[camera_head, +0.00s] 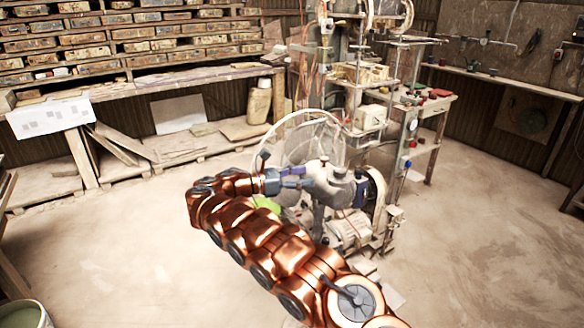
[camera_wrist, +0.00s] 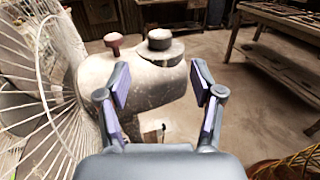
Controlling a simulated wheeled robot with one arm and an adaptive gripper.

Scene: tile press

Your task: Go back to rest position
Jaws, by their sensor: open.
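My gripper (camera_wrist: 161,88) is open and empty in the wrist view, with its two purple-padded fingers spread apart. I cannot tell whether the fingers touch the housing. In the head view my copper arm reaches up and left, then bends so that my gripper (camera_head: 308,178) points right at the housing (camera_head: 336,188).
A round wire guard (camera_wrist: 45,85) stands close at the left of my gripper. The tile press frame (camera_head: 365,110) rises behind it. Shelves of moulds (camera_head: 120,45) and a bench (camera_head: 150,85) line the back left. Open floor (camera_head: 480,250) lies to the right and front left.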

